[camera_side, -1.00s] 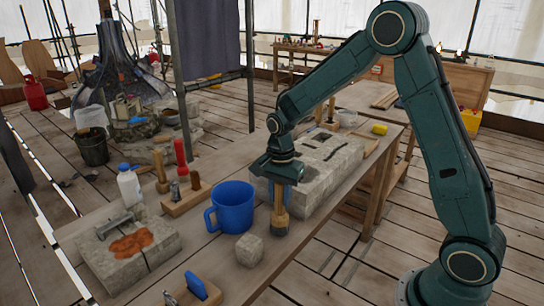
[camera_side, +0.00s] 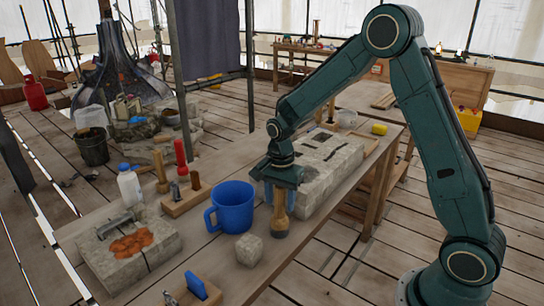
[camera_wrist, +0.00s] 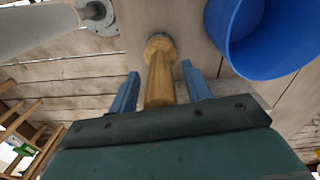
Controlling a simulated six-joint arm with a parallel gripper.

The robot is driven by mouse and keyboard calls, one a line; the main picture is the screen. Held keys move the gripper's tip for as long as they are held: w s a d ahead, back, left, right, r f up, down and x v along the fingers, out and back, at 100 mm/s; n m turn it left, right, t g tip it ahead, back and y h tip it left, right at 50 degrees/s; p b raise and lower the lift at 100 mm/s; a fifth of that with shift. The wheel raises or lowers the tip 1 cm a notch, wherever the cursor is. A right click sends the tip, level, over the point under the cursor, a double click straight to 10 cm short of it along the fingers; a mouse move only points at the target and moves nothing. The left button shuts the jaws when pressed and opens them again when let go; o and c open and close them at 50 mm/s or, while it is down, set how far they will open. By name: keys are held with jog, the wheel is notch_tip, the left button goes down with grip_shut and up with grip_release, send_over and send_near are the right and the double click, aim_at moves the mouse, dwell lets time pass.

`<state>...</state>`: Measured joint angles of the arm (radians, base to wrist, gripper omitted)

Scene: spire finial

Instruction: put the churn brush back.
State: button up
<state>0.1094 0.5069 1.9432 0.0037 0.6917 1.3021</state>
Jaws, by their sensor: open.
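A wooden-handled tool with a dark lower end, which looks like the churn brush (camera_side: 279,225), stands upright on the bench. My gripper (camera_side: 280,201) is over it, pointing down, with its blue fingers apart around the upper handle. In the wrist view the brush (camera_wrist: 159,82) lies between the two open fingers of my gripper (camera_wrist: 160,70), with a gap on each side. A blue mug (camera_side: 233,207) stands just left of the brush, and the mug (camera_wrist: 262,35) is close to the right finger in the wrist view.
A small stone cube (camera_side: 249,249) sits in front of the mug. A long stone block (camera_side: 325,170) is behind my gripper. A wooden rack (camera_side: 186,198) with tools, a red-handled tool (camera_side: 181,157), a white bottle (camera_side: 129,186) and a slab (camera_side: 130,248) with an orange patch are to the left.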

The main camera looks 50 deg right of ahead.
jog(key=shift+r, duration=0.1)
notch_tip(320, 180, up, 12)
jog(key=shift+f, duration=0.1)
dwell(0.5)
dwell(0.5)
jog(key=shift+s+a+r, duration=0.1)
jog(key=shift+s+r, duration=0.15)
jog(key=shift+r, duration=0.2)
jog(key=s+a+r+n+t, duration=0.3)
jog(key=s+r+n, duration=0.5)
jog(key=s, duration=0.3)
jog(key=s+a+n+t, duration=0.1)
jog(key=s+n+t, duration=0.1)
jog(key=s+n, duration=0.6)
jog(key=s+f, duration=0.1)
jog(key=s, duration=0.4)
jog(key=shift+a+t, duration=0.25)
jog(key=shift+t, duration=0.05)
